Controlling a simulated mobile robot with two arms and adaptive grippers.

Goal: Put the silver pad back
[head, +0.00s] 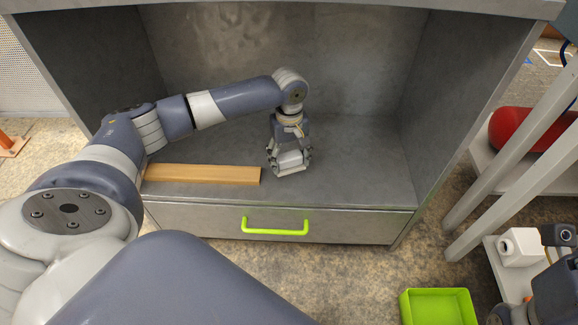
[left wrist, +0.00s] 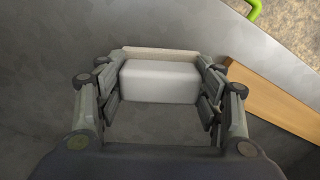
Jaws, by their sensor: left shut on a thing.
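The silver pad (left wrist: 160,82) is a pale, whitish-silver block. It sits between the two fingers of my left gripper (left wrist: 163,88), which is shut on it from both sides. A thin beige strip shows along its far edge in the left wrist view. In the head view my left gripper (head: 290,168) points down inside the grey cabinet (head: 345,180), low over its floor, with the pad (head: 291,159) partly hidden by the fingers. I cannot tell whether the pad touches the floor. My right gripper's fingers are not in view.
A wooden board (head: 205,174) lies just left of my left gripper, near the cabinet's front edge. A drawer with a green handle (head: 275,231) is below. A green tray (head: 438,306), a white box (head: 520,247) and a red object (head: 510,129) are at right. The cabinet floor's right side is clear.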

